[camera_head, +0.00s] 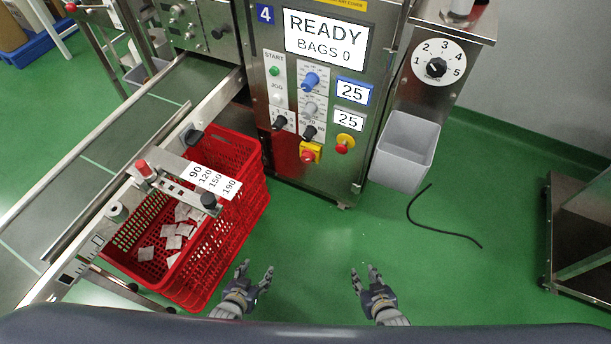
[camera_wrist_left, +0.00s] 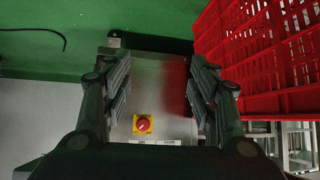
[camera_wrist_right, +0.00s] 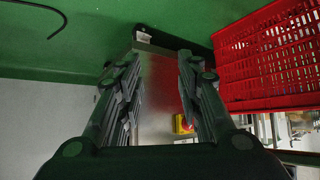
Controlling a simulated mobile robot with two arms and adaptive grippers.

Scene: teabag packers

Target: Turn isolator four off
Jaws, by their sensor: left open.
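Machine 4 (camera_head: 330,110) stands ahead, its blue "4" plate at the top left of its front. The isolator, a red rotary knob on a yellow plate (camera_head: 309,153), is low on its front. It also shows in the left wrist view (camera_wrist_left: 143,124), and partly behind a finger in the right wrist view (camera_wrist_right: 182,124). I cannot tell its position clearly; the machine's screen reads READY, BAGS 0. My left gripper (camera_head: 257,268) is open and empty, low in front of the machine. My right gripper (camera_head: 363,270) is open and empty, to its right. Both are apart from the knob.
A red mushroom button on a yellow base (camera_head: 345,143) sits right of the isolator. A grey bin (camera_head: 404,150) hangs on the right; a black cable (camera_head: 440,229) lies on the green floor.

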